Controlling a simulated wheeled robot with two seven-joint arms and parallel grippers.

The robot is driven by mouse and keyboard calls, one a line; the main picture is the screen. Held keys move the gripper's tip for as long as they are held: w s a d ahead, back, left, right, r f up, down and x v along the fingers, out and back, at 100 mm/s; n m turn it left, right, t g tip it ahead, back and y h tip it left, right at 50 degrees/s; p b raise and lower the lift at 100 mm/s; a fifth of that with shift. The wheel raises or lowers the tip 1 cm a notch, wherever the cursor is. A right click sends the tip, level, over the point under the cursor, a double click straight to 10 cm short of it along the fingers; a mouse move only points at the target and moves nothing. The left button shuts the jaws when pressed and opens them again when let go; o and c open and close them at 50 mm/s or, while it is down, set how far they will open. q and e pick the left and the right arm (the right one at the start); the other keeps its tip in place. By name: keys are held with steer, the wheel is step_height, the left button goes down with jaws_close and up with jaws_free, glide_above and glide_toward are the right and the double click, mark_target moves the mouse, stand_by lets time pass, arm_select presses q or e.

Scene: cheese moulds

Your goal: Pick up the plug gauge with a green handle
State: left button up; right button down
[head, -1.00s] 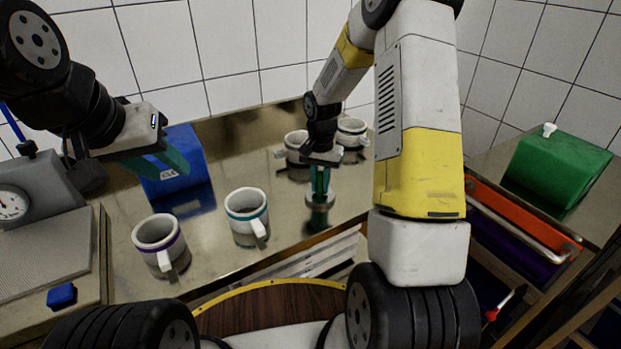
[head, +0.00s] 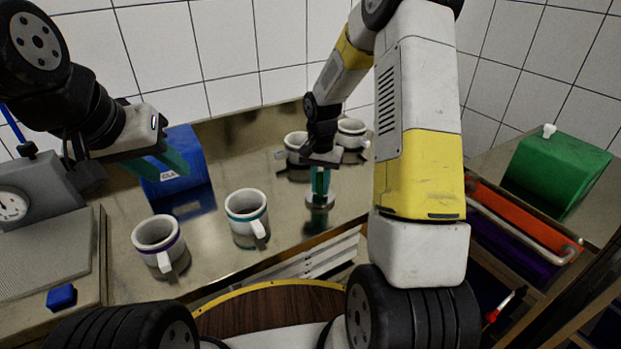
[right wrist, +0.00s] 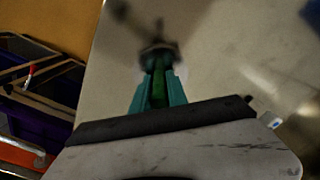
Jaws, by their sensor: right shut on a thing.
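The plug gauge is held upright by my right gripper (head: 320,181); its pale metal end (head: 320,201) shows below the fingertips, just above the steel counter. In the right wrist view the green handle (right wrist: 158,85) sits between the teal fingers, with the dark metal end (right wrist: 158,54) beyond them, blurred. The right gripper is shut on this handle. My left gripper (head: 170,165) is at the left, in front of the blue box; its teal fingers look apart with nothing between them.
A purple-banded mug (head: 159,243) and a teal-banded mug (head: 246,215) stand in front. Two more mugs, one left (head: 297,148) and one right (head: 352,135), stand behind the right gripper. The blue box (head: 178,190), a dial device (head: 30,200) and a green box (head: 560,165) flank them.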

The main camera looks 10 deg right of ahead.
mark_target(321, 173)
steer(key=shift+r, duration=0.1)
steer(key=shift+r, duration=0.55)
step_height(321, 173, up, 2)
steer(key=shift+w+r, duration=0.1)
steer(key=shift+r, duration=0.05)
steer(key=s+a+r, duration=0.1)
steer(key=s+a, duration=0.1)
steer(key=s, duration=1.4)
steer(key=shift+r, duration=0.2)
